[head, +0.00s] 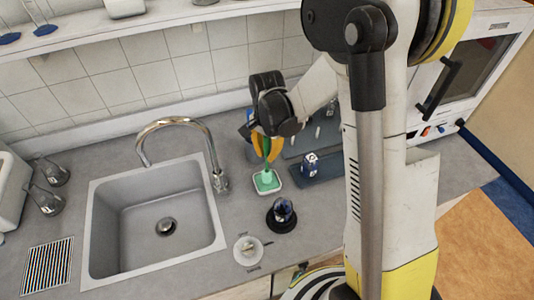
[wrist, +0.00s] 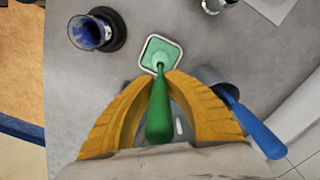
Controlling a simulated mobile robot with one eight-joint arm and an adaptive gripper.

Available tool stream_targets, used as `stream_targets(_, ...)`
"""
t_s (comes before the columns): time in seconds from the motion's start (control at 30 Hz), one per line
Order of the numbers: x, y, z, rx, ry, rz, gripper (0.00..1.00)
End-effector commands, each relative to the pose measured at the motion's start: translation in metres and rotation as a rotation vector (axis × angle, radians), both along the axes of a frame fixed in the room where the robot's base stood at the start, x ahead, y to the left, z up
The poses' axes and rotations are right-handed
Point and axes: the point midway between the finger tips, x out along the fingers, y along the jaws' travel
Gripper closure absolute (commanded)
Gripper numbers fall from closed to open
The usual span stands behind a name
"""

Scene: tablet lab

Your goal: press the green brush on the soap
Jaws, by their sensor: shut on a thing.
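My gripper (head: 265,145) has its yellow fingers shut around the handle of the green brush (wrist: 158,112); the fingers also show in the wrist view (wrist: 160,85). The brush points down, and its lower end shows in the head view (head: 267,172) over the soap. The soap (wrist: 154,47) is a pale green block in a square, white-rimmed dish (wrist: 178,65) on the counter. In the head view, the dish (head: 279,189) stands right of the sink. The brush end overlaps the soap in both views; I cannot tell whether they touch.
A sink (head: 104,205) with a curved tap (head: 182,121) lies to the left. A glass with blue contents (head: 283,210) on a dark round base and a white round dish (head: 248,250) stand nearer the front.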

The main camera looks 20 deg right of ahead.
Motion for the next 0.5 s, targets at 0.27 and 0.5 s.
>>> stream_targets(0.27, 0.000, 0.000, 0.025, 0.000, 0.000, 0.000, 1.00)
stream_targets(0.5, 0.000, 0.000, 0.046, 0.000, 0.000, 0.000, 1.00)
